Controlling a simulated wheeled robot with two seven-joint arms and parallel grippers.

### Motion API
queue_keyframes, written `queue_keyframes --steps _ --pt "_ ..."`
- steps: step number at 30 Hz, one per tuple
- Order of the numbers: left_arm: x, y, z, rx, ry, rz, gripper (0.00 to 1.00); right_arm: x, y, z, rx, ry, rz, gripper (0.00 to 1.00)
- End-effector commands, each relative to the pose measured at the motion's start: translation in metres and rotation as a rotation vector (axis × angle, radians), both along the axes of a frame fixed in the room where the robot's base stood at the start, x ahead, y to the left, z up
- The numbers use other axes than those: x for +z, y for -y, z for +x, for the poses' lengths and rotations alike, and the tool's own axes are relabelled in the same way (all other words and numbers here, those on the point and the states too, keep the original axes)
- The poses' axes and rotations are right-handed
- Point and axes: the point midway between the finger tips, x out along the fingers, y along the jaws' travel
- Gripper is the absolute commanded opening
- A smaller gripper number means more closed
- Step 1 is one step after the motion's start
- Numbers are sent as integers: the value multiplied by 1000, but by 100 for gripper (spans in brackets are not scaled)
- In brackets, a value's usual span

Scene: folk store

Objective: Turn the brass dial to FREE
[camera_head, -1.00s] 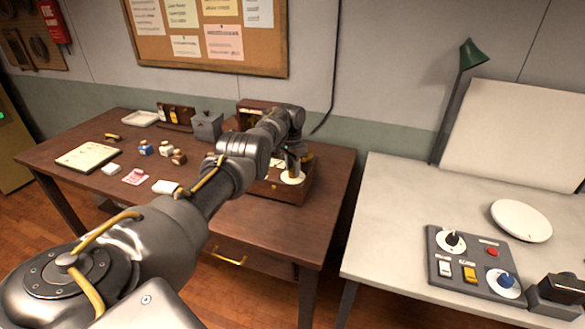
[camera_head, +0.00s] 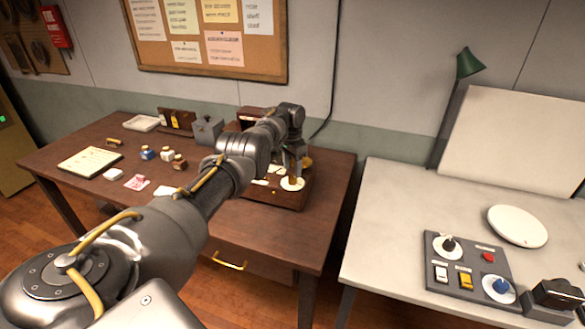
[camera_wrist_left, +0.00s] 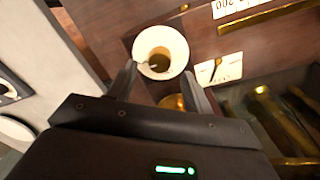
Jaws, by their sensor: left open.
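The brass dial (camera_wrist_left: 157,59) sits on a round white plate (camera_wrist_left: 176,45) on a dark wooden box in the left wrist view. In the head view the white plate (camera_head: 292,185) shows at the right end of the brown table, partly covered by my gripper. My left gripper (camera_head: 293,170) points down over it. In the left wrist view the left gripper (camera_wrist_left: 165,78) is open, with its two fingers apart near the dial's lower side. I cannot tell whether either finger touches it. The lettering around the dial is not readable. My right gripper is not in view.
Beside the dial is a white card with a dark pointer (camera_wrist_left: 218,69). An open compartment (camera_wrist_left: 285,110) with brass parts lies at right. Small bottles (camera_head: 165,154) and papers stand on the brown table (camera_head: 130,195). A switch panel (camera_head: 470,270) lies on the pale table.

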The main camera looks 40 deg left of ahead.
Motion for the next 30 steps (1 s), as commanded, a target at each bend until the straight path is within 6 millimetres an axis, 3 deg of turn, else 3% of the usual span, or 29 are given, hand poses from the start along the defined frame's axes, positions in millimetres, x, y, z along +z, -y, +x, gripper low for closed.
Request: queue_keyframes --steps 1,3,11,30 --pt "18 -1 0 0 1 0 51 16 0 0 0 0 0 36" --pt "32 -1 0 0 1 0 51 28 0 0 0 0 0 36" --pt "73 -3 1 1 1 0 51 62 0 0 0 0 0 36" --pt "76 -3 1 1 1 0 51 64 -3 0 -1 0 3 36"
